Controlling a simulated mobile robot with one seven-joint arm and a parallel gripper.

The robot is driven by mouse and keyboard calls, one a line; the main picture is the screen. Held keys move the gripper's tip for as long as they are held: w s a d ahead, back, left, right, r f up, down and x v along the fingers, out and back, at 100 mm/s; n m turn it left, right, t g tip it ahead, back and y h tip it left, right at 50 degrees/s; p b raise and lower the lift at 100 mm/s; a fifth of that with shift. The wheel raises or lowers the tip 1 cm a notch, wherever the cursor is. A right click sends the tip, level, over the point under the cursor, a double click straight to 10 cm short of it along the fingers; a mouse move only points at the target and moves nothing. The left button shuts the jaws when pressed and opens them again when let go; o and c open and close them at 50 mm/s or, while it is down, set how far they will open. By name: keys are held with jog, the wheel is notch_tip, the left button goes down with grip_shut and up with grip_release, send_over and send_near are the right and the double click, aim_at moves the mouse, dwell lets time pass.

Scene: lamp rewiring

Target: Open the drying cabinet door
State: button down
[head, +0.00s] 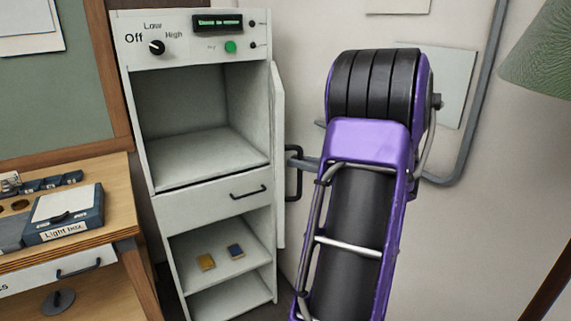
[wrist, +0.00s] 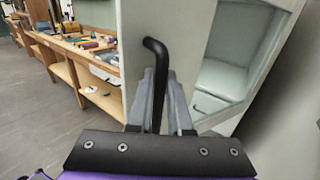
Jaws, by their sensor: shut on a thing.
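The white drying cabinet (head: 190,184) stands left of centre in the head view. Its door (head: 279,130) is swung wide open to the right, seen nearly edge-on. The black door handle (head: 298,180) sticks out from the door's outer face. My gripper (wrist: 157,82) is shut on the handle (wrist: 155,48) in the wrist view, a grey finger on either side. The door's outer face (wrist: 188,35) fills the middle there, with the cabinet interior (wrist: 222,80) to its right. In the head view my arm partly hides the gripper.
The cabinet has a control panel with an Off/Low/High knob (head: 157,47), a drawer (head: 212,195) and a lower shelf (head: 220,252) with two small blocks. A workbench (head: 118,200) stands to the left. A wall pipe (head: 478,90) and green lampshade (head: 540,60) are at right.

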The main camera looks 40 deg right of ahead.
jog(key=d, duration=0.1)
jog(key=s+d, duration=0.1)
jog(key=d, duration=0.1)
jog(key=s+d, duration=0.1)
jog(key=shift+s+d+r, duration=0.15)
jog(key=shift+s+d, duration=0.1)
jog(key=c, duration=0.8)
grip_release()
jog(key=shift+w, duration=0.15)
jog(key=shift+c, duration=0.2)
jog(key=v, duration=1.2)
jog(key=shift+a, duration=0.1)
